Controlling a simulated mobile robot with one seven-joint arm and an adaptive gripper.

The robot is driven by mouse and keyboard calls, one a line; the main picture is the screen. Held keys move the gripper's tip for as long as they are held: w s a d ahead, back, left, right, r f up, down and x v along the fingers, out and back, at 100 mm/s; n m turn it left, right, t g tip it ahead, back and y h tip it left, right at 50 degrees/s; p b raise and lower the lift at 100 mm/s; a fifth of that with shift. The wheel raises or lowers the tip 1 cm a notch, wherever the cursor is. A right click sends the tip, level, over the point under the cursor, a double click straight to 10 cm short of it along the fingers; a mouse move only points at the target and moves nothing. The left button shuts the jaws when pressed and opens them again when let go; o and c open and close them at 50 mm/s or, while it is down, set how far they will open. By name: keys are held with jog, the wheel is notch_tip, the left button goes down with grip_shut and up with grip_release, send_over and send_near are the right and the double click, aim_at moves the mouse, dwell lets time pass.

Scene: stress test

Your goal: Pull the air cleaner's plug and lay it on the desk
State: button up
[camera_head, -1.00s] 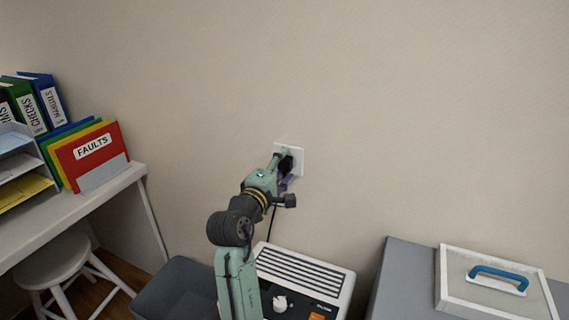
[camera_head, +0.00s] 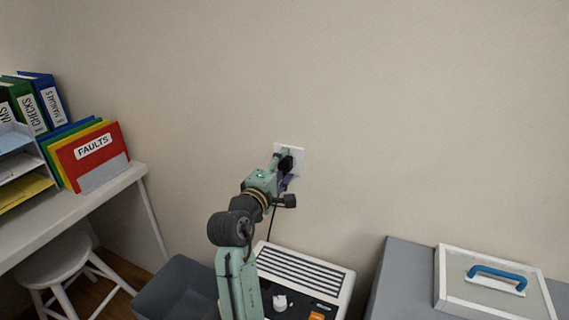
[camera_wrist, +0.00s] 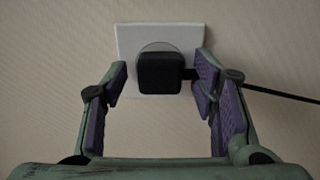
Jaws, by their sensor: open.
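The black plug (camera_wrist: 160,73) sits in the white wall socket (camera_wrist: 128,40). Its cord (camera_wrist: 270,92) leaves to the right in the wrist view. My gripper (camera_wrist: 160,84) is open, with one purple-padded finger on each side of the plug and a visible gap to it. In the head view, my gripper (camera_head: 284,168) is at the socket (camera_head: 299,160), and the plug (camera_head: 287,163) shows partly between the fingers. The white air cleaner (camera_head: 345,286) stands below, with a dark cord running up to the plug. The white desk (camera_head: 60,214) is at the left.
The desk carries a red FAULTS folder (camera_head: 92,155), other folders, binders and a paper tray (camera_head: 20,150). A stool (camera_head: 62,262) and a grey bin (camera_head: 178,287) stand below.

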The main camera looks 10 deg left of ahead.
jog(key=shift+c, duration=0.3)
grip_shut()
dwell(0.7)
jog(key=s+a+p, duration=0.1)
jog(key=s, duration=0.5)
dwell(1.2)
jog(key=shift+a, duration=0.1)
